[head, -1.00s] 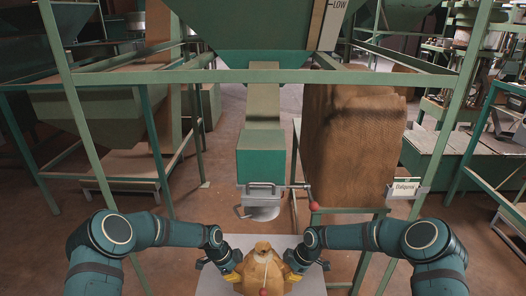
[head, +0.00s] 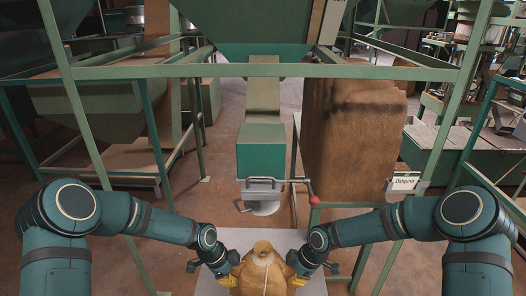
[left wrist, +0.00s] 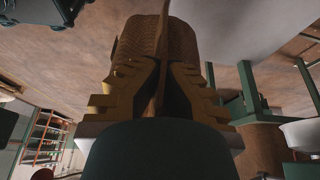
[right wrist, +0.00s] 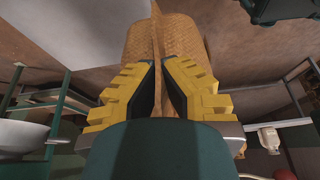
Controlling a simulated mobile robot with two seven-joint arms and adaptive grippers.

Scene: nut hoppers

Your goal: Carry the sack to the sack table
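The sack (head: 264,274) is tan and woven, with a tied neck, at the bottom middle of the head view; its lower part is cut off. My left gripper (head: 229,277) is at its left side and my right gripper (head: 298,279) at its right side. In the left wrist view the yellow fingers (left wrist: 159,92) close on a ridge of the sack's side (left wrist: 145,45). In the right wrist view the fingers (right wrist: 161,92) pinch a similar ridge of the sack (right wrist: 150,45). I cannot tell which surface, if any, is the sack table.
A pale flat surface (head: 236,240) lies behind and under the sack in the head view. Beyond it are a green hopper spout (head: 262,158) with a metal clamp and red knob (head: 314,200). A large brown sack-like bale (head: 352,145) stands right. Green frame posts flank both sides.

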